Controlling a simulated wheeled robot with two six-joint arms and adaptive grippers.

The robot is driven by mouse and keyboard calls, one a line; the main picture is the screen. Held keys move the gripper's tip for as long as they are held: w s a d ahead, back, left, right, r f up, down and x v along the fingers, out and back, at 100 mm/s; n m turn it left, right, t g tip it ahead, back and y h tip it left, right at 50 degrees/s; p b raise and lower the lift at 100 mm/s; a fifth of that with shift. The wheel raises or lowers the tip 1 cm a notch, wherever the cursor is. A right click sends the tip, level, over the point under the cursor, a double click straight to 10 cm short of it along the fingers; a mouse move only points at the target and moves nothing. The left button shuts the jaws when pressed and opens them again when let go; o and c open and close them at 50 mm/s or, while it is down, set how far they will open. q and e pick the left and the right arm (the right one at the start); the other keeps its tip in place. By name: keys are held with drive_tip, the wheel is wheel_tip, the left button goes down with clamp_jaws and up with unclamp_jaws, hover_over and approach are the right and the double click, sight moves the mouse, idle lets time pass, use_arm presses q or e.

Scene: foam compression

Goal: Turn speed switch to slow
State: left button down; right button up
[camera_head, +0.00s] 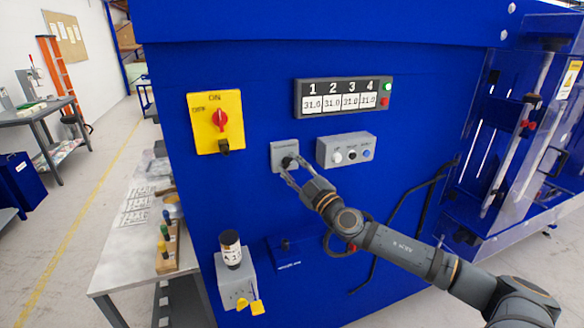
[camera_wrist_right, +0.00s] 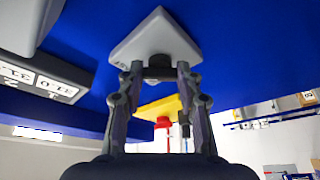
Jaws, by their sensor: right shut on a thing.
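The speed switch is a black knob on a small grey box (camera_head: 281,152) on the blue machine's front panel. My right gripper (camera_head: 289,166) reaches it from the lower right and is shut on the knob. In the right wrist view the grey box (camera_wrist_right: 155,38) is above, and the fingers of my right gripper (camera_wrist_right: 160,78) close on the black knob (camera_wrist_right: 159,73) from both sides. The fingers hide most of the knob, so I cannot read its setting. My left gripper is not in view.
A grey box with several buttons (camera_head: 346,149) is just right of the switch. A numbered display (camera_head: 343,96) is above it. A yellow plate with a red rotary switch (camera_head: 217,121) is to the left.

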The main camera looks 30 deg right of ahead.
drive_tip(key=shift+r+n+g+y+p, duration=0.25)
drive_tip(key=shift+n+g+y+p, duration=0.25)
drive_tip(key=shift+n+p, duration=0.7)
drive_tip(key=n+p, duration=0.2)
drive_tip(key=n+g+p, duration=0.1)
drive_tip(key=n+p, duration=0.1)
drive_tip(key=n, duration=0.1)
drive_tip(key=shift+r+g+y, duration=0.15)
drive_tip(key=shift+g+y, duration=0.15)
drive_tip(key=shift+y, duration=0.1)
drive_tip(key=shift+n+g+p, duration=0.3)
drive_tip(key=shift+n+p, duration=0.35)
drive_tip(key=shift+n, duration=0.25)
drive_tip(key=shift+n+g, duration=0.4)
drive_tip(key=shift+n, duration=0.5)
drive_tip(key=n+g+h+b, duration=0.1)
drive_tip(key=n, duration=0.2)
drive_tip(key=shift+n+g+h, duration=0.6)
drive_tip(key=shift+n+g, duration=0.1)
drive_tip(key=shift+n, duration=0.7)
drive_tip(key=o, duration=1.1)
drive_tip(key=shift+o, duration=0.2)
